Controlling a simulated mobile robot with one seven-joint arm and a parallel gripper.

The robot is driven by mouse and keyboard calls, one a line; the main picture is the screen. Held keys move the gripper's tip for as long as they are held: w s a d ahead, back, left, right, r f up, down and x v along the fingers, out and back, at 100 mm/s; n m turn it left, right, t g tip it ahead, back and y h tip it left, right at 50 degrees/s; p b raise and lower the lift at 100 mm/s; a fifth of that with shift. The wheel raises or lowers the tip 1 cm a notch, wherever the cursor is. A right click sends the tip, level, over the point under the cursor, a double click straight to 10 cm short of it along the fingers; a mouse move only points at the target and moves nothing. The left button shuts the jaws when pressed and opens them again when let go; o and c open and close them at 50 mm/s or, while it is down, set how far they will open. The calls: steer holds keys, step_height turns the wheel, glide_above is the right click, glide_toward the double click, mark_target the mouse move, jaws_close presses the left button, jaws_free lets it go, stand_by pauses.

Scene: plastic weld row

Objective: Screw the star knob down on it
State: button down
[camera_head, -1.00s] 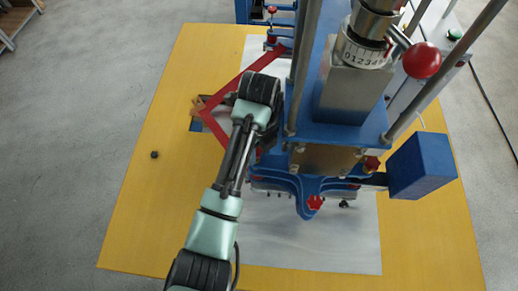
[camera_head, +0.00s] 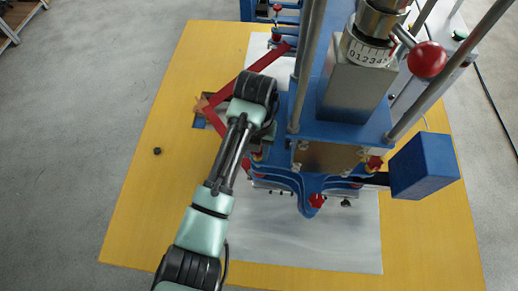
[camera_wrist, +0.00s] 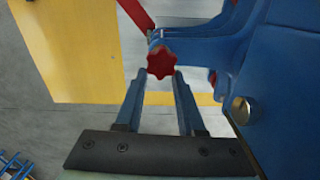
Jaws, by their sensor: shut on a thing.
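A red star knob (camera_wrist: 161,61) shows in the wrist view at the end of a blue arm of the press. My gripper (camera_wrist: 160,76) is shut on it, with one fingertip on either side. Whether the knob is seated fully cannot be told. In the head view my wrist covers the gripper and this knob at the left side of the blue press (camera_head: 345,125). Another red star knob (camera_head: 317,200) sits at the front of the press.
A red bar frame (camera_head: 222,92) lies left of the press, close to my wrist. A blue box (camera_head: 422,165) juts out at the right, and a red ball handle (camera_head: 427,59) stands high. The yellow table (camera_head: 150,210) is mostly clear at the left front, with a small black piece (camera_head: 157,151).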

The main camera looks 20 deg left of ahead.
steer(key=shift+w+a+f+m+b, duration=0.15)
steer(key=shift+a+m+b, duration=0.35)
steer(key=shift+b, duration=0.7)
steer(key=m+b, duration=0.2)
steer(key=b, duration=0.3)
steer(key=shift+w+d, duration=0.1)
steer(key=shift+m+b, duration=0.3)
steer(key=shift+b, duration=0.6)
steer(key=shift+r, duration=0.25)
steer(key=shift+r, duration=0.1)
steer(key=c, duration=0.9)
jaws_free()
steer(key=o, duration=0.3)
steer(key=shift+d, duration=0.1)
steer(key=shift+o, duration=0.2)
steer(key=shift+s, duration=0.2)
